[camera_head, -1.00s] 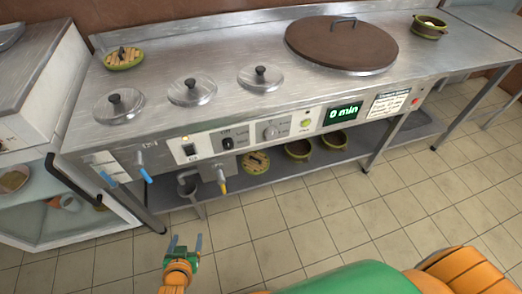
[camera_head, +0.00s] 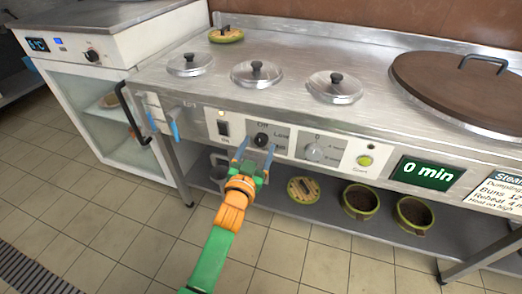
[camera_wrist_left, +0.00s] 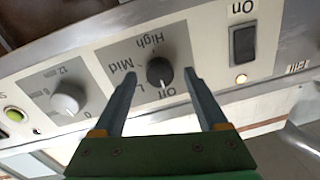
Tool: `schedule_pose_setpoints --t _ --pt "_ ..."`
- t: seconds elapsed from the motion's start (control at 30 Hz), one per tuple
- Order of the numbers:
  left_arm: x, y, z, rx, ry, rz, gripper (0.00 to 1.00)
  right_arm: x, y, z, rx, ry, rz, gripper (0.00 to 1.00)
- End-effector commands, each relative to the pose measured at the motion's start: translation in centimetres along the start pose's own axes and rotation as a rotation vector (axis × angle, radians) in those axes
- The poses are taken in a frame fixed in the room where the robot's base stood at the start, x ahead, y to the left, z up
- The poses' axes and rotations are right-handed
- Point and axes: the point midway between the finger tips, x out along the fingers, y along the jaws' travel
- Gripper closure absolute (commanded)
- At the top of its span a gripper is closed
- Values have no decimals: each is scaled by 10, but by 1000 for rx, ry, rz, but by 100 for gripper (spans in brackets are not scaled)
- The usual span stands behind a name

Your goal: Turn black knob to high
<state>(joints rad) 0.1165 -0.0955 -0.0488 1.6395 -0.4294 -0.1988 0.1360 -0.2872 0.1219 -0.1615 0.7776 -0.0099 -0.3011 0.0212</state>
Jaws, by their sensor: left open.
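The black knob (camera_head: 262,139) sits on the front panel of the steel counter. The labels Off and Low show beside it. In the left wrist view the panel is upside down, and the black knob (camera_wrist_left: 160,67) has Off, Mid and High printed around it. Its pointer seems to face Off, but it is too small to be sure. My left gripper (camera_head: 255,153) is open in front of the panel. In the left wrist view its two fingers (camera_wrist_left: 160,77) lie on either side of the knob, with visible gaps. My right gripper is out of view.
A rocker switch (camera_head: 224,128) is left of the knob; a grey dial (camera_head: 314,152) and green button (camera_head: 365,160) are right. Blue-handled taps (camera_head: 175,130) stick out at the left. Several lids sit on top; bowls stand on the shelf below.

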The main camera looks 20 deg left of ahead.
Motion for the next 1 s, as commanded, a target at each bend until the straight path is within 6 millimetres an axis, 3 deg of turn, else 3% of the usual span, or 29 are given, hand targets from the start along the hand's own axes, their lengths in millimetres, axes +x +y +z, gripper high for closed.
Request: schedule_pose_setpoints --t 0.33,0.6,1.0 --pt "7 0 0 0 -2 0 25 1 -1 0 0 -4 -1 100" --pt "7 0 0 0 -2 0 98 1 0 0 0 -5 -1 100" --pt "7 0 0 69 1 -1 100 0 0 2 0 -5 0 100"
